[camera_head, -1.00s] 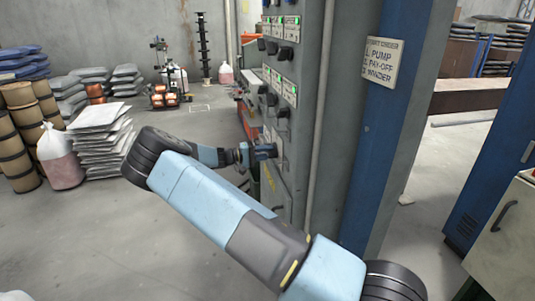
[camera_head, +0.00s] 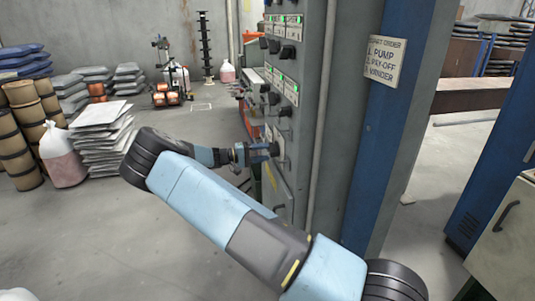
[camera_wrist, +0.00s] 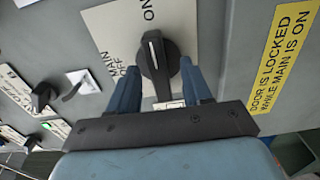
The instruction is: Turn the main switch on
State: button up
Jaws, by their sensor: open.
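The main switch (camera_wrist: 157,66) is a black knob with a white line, on a pale plate (camera_wrist: 106,25) lettered MAIN, OFF and ON. The knob's long handle and its white line point up in the wrist view, toward the ON lettering. My gripper (camera_wrist: 160,74) is open, with one blue finger on each side of the knob. I cannot tell whether either finger touches it. In the head view my gripper (camera_head: 263,152) is at the face of the grey control cabinet (camera_head: 311,60), where arm and fingers mostly hide the switch.
A yellow door warning label (camera_wrist: 281,58) is right of the switch. Other black knobs (camera_wrist: 43,96) and green lights (camera_head: 294,87) are on the cabinet. A blue pillar (camera_head: 376,130) stands to the right.

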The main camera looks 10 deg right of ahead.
jog(key=a, duration=1.1)
jog(key=shift+a, duration=0.2)
jog(key=shift+f, duration=0.15)
